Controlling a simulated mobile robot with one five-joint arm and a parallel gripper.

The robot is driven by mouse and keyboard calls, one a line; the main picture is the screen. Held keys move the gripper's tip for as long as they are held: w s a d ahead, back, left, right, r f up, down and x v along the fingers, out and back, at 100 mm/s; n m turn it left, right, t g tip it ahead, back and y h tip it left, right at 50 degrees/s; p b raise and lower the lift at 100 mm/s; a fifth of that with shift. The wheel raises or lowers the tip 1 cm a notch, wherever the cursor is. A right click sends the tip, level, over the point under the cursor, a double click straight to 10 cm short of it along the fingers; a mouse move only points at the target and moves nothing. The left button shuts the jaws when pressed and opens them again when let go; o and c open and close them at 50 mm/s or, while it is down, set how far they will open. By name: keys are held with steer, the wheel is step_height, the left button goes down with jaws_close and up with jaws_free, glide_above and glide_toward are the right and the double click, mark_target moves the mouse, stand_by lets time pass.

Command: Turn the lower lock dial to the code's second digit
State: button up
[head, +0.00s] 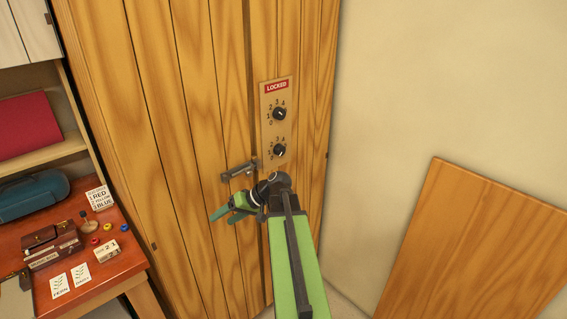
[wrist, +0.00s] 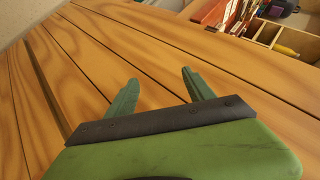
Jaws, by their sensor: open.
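The lower lock dial (head: 279,150) is a black knob with a white mark on a tan plate on the wooden door. Digits stand around its left and top; its exact setting is too small to read. The upper dial (head: 279,114) sits above it, under a red "LOCKED" sign (head: 276,87). A small card (head: 106,250) on the desk appears to read "2 1". My gripper (head: 231,214) is below and left of the lower dial, in front of the door, apart from the dial. In the wrist view its two green fingers (wrist: 160,92) are spread and empty against door planks.
A metal door handle (head: 238,171) juts out just above my gripper. A red-brown desk (head: 85,270) with a small box (head: 51,243), cards and coloured buttons stands at left. A wooden panel (head: 475,245) leans against the wall at right.

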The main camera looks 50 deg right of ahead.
steer(key=s+d+r+m+t+h+b, duration=0.1)
steer(key=s+d+r+t, duration=0.15)
steer(key=d, duration=0.65)
steer(key=s+d+r+m+t+h+b, duration=0.1)
steer(key=s+d+r+t, duration=0.15)
steer(key=d, duration=0.65)
steer(key=m+t+h+b, duration=0.1)
steer(key=m+t+h, duration=0.2)
steer(key=t, duration=0.2)
glide_toward(282, 152)
steer(key=w, duration=0.9)
steer(key=shift+a+f, duration=0.15)
steer(key=shift+a, duration=0.1)
steer(key=shift+s, duration=0.1)
